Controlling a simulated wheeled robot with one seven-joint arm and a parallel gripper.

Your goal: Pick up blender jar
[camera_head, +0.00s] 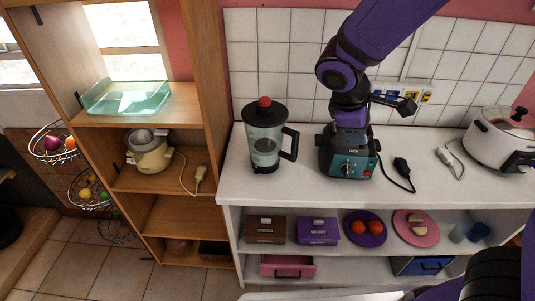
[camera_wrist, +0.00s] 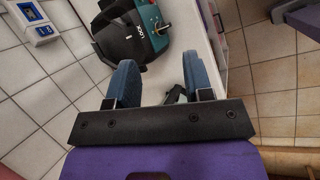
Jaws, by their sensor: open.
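The blender jar (camera_head: 265,143) stands upright on the white counter in the head view, with a clear body, black lid with a red knob, and black handle on its right side. It is not visible in the wrist view. My gripper (camera_head: 351,131) is to the right of the jar, above the dark teal blender base (camera_head: 348,163). In the wrist view my gripper (camera_wrist: 159,68) has its two blue fingers apart, with no object held. The blender base also shows in the wrist view (camera_wrist: 130,38), beyond the fingertips.
A wooden shelf (camera_head: 212,130) rises left of the counter (camera_head: 300,188), holding a juicer (camera_head: 149,154) and glass tray (camera_head: 125,99). A tiled wall (camera_head: 285,55) stands behind. A white cooker (camera_head: 499,140) sits at right. A black plug and cord (camera_head: 402,168) lie beside the base.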

